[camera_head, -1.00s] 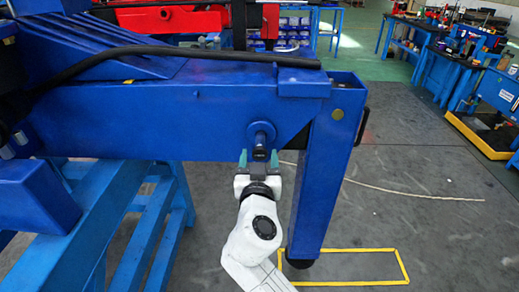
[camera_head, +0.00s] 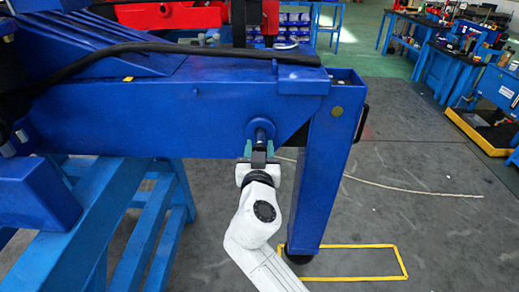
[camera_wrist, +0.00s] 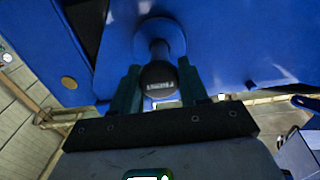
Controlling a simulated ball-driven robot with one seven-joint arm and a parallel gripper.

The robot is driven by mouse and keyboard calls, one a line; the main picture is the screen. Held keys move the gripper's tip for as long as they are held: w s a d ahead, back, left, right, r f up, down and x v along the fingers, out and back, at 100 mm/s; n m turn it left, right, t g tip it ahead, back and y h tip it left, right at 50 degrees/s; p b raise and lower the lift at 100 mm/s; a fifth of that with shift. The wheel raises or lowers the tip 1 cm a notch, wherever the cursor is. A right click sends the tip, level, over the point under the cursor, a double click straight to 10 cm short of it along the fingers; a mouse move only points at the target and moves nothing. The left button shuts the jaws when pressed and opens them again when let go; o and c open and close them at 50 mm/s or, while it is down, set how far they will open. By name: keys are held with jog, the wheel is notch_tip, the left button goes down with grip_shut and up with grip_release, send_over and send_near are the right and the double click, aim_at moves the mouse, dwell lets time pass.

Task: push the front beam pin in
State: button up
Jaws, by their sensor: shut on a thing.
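The front beam pin (camera_head: 260,137) sits in a round blue boss on the side of the blue beam (camera_head: 170,118). Its shaft and dark end stick out toward me. In the wrist view the pin's dark round knob (camera_wrist: 158,77) lies between the two greenish fingers. My gripper (camera_head: 260,150) is shut on the pin's outer end, right in front of the beam. The wrist view also shows my gripper (camera_wrist: 158,88) around the knob, with the shaft running on to the blue collar. How deep the pin sits inside the beam is hidden.
A blue leg (camera_head: 322,175) stands right of the pin, over a yellow floor outline (camera_head: 350,279). A blue trestle (camera_head: 110,200) is at the left. A black hose (camera_head: 150,48) lies along the beam top. The grey floor on the right is mostly open.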

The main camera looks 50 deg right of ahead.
aim_at(260, 143)
grip_shut()
jog(key=shift+b+x, duration=1.05)
jog(key=shift+x, duration=1.35)
jog(key=shift+r, duration=0.15)
jog(key=o, duration=0.8)
grip_release()
jog(key=shift+w+d, duration=0.1)
jog(key=shift+s+a, duration=0.2)
jog(key=shift+a, duration=0.1)
jog(key=b+v, duration=0.1)
jog(key=v, duration=0.9)
jog(key=shift+s+b, duration=0.1)
jog(key=shift+b, duration=0.25)
